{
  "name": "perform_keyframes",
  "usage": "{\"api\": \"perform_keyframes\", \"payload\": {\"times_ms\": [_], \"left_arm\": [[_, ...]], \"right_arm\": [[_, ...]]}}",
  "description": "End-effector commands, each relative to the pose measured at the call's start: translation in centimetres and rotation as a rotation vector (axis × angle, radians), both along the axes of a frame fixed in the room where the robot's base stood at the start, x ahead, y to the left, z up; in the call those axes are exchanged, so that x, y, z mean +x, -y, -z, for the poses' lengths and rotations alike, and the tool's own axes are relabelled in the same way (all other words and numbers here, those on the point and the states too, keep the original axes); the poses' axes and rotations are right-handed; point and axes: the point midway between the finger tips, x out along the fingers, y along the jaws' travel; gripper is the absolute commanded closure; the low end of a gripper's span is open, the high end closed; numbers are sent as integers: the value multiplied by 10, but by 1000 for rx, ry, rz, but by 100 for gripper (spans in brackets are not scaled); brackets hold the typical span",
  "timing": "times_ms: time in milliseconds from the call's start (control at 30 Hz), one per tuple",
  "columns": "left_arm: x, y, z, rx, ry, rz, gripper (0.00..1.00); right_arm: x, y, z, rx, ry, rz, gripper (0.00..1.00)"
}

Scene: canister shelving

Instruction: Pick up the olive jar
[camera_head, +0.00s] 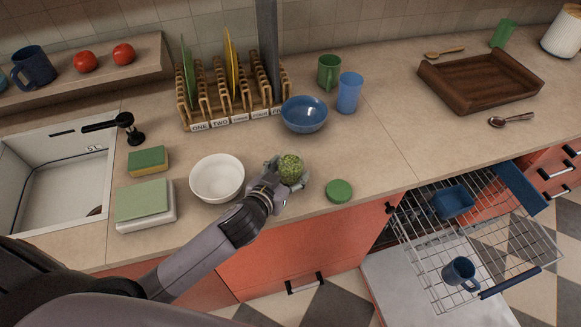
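The olive jar (291,167) shows as a round mass of green olives near the counter's front edge, right of the white bowl. A green lid (339,190) lies flat on the counter just right of it. My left gripper (289,176) reaches in from the lower left with its fingers on either side of the jar. I cannot tell whether the fingers press on it. The jar's lower body is hidden by the gripper, and I cannot tell whether it rests on the counter. My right gripper is not in view.
The white bowl (217,178) and blue bowl (304,114) stand close by. A wooden plate rack (213,113) is behind, with a green cup (328,72) and blue cup (349,92). A dishwasher rack (470,235) is pulled out at right. Counter right of the lid is clear.

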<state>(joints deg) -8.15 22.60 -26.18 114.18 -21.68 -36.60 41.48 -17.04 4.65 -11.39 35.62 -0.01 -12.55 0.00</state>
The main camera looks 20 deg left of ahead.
Motion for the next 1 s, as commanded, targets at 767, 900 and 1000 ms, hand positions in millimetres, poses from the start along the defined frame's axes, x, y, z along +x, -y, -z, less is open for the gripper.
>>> {"api": "perform_keyframes", "payload": {"times_ms": [767,900,1000], "left_arm": [[0,0,-2,0,3,0,87],[0,0,-2,0,3,0,87],[1,0,-6,-1,5,0,87]], "right_arm": [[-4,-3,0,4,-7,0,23],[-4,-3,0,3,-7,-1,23],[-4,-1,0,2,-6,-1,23]]}}
